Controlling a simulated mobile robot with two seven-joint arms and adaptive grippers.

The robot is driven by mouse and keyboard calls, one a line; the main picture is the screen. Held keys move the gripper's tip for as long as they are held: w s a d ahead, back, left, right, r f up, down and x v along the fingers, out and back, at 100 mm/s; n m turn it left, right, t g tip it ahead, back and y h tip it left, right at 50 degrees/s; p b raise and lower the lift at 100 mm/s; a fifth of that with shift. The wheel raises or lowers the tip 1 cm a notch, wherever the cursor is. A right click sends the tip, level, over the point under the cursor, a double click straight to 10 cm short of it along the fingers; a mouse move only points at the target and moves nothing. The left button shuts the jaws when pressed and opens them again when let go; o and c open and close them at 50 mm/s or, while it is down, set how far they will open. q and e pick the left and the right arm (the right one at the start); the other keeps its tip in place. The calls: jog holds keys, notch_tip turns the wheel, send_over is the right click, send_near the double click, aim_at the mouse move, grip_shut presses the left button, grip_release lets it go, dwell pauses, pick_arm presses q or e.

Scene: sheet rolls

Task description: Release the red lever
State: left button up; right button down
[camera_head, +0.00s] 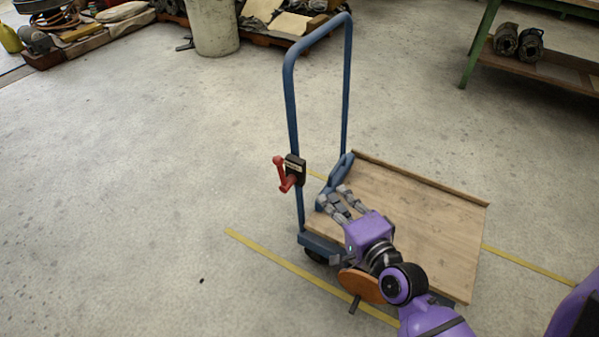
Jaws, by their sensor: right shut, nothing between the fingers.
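The red lever (287,184) is on a black box (295,168) fixed to the left upright of the blue cart handle (291,110). Its red grip points upward, on the left side of the upright. My right gripper (332,196) is over the cart's wooden deck (430,215), to the right of the lever and apart from it. It is shut and empty, with its fingers pointing up and left toward the handle's base. My left gripper is not in view.
An orange-brown disc (361,286) shows below my right wrist, partly hidden. A grey bin (212,25) stands at the back. A green-legged bench (480,45) is at the upper right. The concrete floor left of the cart is clear, with yellow lines (290,266).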

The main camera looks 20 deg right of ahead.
jog(key=w+a+b, duration=0.1)
jog(key=w, duration=0.3)
jog(key=w+a+f, duration=0.1)
jog(key=w, duration=0.3)
jog(key=w+a+f+b, duration=0.1)
jog(key=w, duration=0.3)
jog(key=shift+f+b, duration=0.1)
jog(key=shift+b, duration=0.25)
jog(key=shift+w+a, duration=0.3)
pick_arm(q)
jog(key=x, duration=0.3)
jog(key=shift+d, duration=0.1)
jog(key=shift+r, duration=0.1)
